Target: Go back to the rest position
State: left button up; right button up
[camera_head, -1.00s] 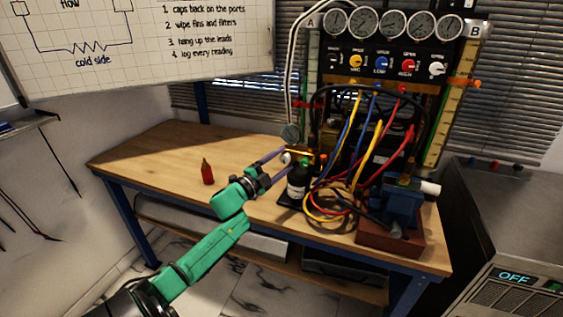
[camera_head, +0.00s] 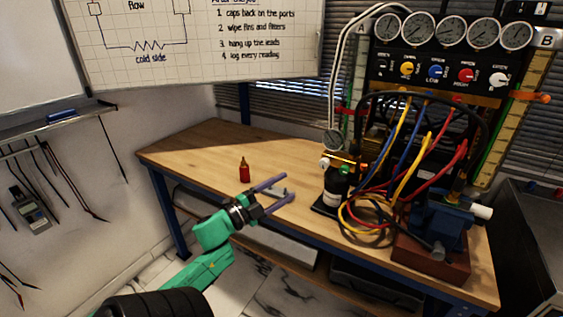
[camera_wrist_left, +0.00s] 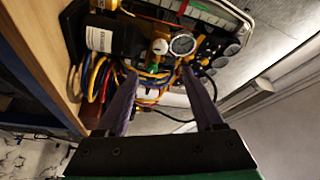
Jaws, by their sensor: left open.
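My left gripper (camera_head: 284,190) is open with nothing between its purple fingers. In the head view it is at the front edge of the wooden workbench (camera_head: 200,150), left of the gauge rig (camera_head: 430,65). In the left wrist view the two fingers (camera_wrist_left: 160,95) are spread apart, with the rig's gauge (camera_wrist_left: 182,44) and coloured hoses seen beyond them. A black bottle with a white label (camera_head: 333,187) stands on the bench to the right of the gripper. My right gripper is not in view.
A small red bottle (camera_head: 244,170) stands on the bench behind the gripper. Coloured hoses (camera_head: 365,215) lie looped beside a blue vise (camera_head: 440,222) on a brown block. A whiteboard (camera_head: 200,40) hangs at the back left. The floor left of the bench looks clear.

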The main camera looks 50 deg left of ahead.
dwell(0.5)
pick_arm(q)
jog(key=s+a+f+n+g+y, duration=0.1)
jog(key=s+f+n+g, duration=0.15)
jog(key=f, duration=0.75)
jog(key=s+f+n+g+y, duration=0.2)
jog(key=f+n, duration=0.2)
jog(key=f, duration=0.7)
jog(key=s+a+f+n+g+y, duration=0.1)
jog(key=s+f+n+g, duration=0.15)
jog(key=f, duration=0.75)
jog(key=s+d+f+n+g, duration=0.1)
jog(key=s+d+f+g, duration=0.15)
jog(key=f, duration=0.35)
jog(key=s+d+f+n+g, duration=0.1)
jog(key=s+d+f+g, duration=0.1)
jog(key=s+d+f, duration=0.35)
jog(key=s+d+f+n+g+h, duration=0.1)
jog(key=s+d+f+g+h, duration=0.1)
jog(key=s+d+f+g, duration=0.5)
jog(key=s+d+f, duration=0.6)
jog(key=s+f, duration=0.1)
jog(key=s, duration=0.2)
jog(key=shift+s+f+h+p, duration=0.25)
jog(key=shift+f+h+p, duration=0.05)
jog(key=shift+f, duration=0.1)
